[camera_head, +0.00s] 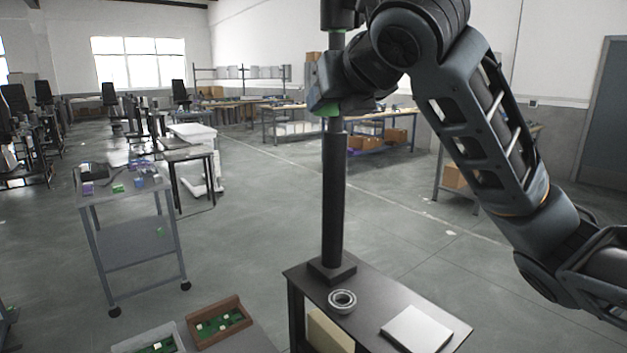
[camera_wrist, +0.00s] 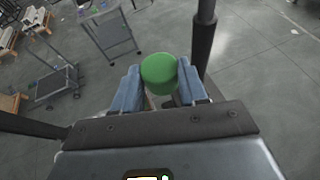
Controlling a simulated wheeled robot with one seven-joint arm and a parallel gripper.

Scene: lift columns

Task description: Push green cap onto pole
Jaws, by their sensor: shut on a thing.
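The dark pole (camera_head: 333,200) stands upright on a square base on a small dark table. A paler, narrower section shows near its upper end, just under my gripper. My gripper (camera_head: 326,98) is shut on the green cap (camera_head: 328,110), which shows as a green patch in front of the pole's upper part. In the wrist view the cap (camera_wrist: 159,73) sits between the two blue-grey fingers (camera_wrist: 158,92). The pole (camera_wrist: 203,45) passes just right of the cap there, behind the right finger. I cannot tell whether cap and pole touch.
The small table (camera_head: 385,305) also carries a grey ring (camera_head: 342,301) and a pale flat block (camera_head: 416,330). A dark cylinder (camera_head: 342,14) shows above my gripper, in line with the pole. A grey cart (camera_head: 128,235) stands left, with open floor between.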

